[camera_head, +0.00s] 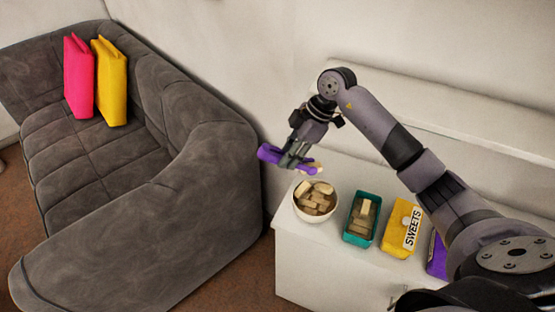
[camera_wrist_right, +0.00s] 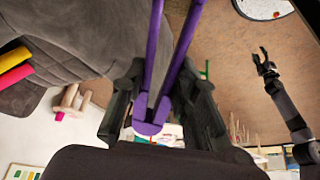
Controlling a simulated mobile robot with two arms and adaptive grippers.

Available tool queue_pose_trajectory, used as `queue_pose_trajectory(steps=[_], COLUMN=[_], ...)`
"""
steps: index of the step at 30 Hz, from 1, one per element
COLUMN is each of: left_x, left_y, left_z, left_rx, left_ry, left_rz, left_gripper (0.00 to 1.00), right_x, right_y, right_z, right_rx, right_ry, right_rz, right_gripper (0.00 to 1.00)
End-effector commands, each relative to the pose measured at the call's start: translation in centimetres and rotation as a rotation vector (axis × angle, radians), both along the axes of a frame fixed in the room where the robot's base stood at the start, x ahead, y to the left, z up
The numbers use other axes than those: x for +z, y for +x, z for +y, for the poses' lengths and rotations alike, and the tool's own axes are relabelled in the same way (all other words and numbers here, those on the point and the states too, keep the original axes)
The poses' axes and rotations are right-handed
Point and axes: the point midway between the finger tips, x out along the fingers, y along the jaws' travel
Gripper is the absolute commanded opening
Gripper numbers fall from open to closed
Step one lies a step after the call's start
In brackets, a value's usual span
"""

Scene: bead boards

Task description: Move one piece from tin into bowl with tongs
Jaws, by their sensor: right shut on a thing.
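My right gripper (camera_head: 288,160) is shut on purple tongs (camera_head: 269,154), held in the air just above and left of the bowl. In the right wrist view the tongs' two purple arms (camera_wrist_right: 185,45) run upward from between my fingers. A small pale bit (camera_head: 318,168) shows at the right end of the tongs; I cannot tell if they grip it. The white bowl (camera_head: 300,213) holds several beige pieces. The open teal tin (camera_head: 347,235) right of it also holds beige pieces. My left gripper (camera_wrist_right: 264,60) shows small in the right wrist view, empty, its fingers apart.
A yellow tin labelled SWEETS (camera_head: 399,240) and a partly hidden purple tin (camera_head: 436,262) stand right of the teal tin on the white cabinet (camera_head: 292,255). A grey sofa (camera_head: 130,220) with pink (camera_head: 78,75) and yellow (camera_head: 111,85) cushions stands at left.

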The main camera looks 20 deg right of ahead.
Motion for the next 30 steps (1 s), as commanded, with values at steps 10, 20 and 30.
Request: queue_pose_trajectory(steps=[10, 20, 30], left_x=[-0.2, -2.7, -6.7], left_y=[-1.0, -0.2, -0.2], left_z=[-1.8, 0.0, -0.4], left_rx=[-0.002, 0.004, 0.005], left_ry=[-0.02, 0.0, -0.004], left_rz=[0.014, 0.004, 0.003], left_gripper=[0.4, 0.4, 0.4], right_x=[-0.2, -2.7, -6.9], right_y=[0.0, 0.0, 0.0], right_z=[0.1, 0.1, 0.1], right_rx=[0.002, 0.001, 0.002], right_ry=[0.0, 0.0, 0.001], right_rz=[-0.001, 0.0, 0.0], right_gripper=[0.0, 0.0, 0.0])
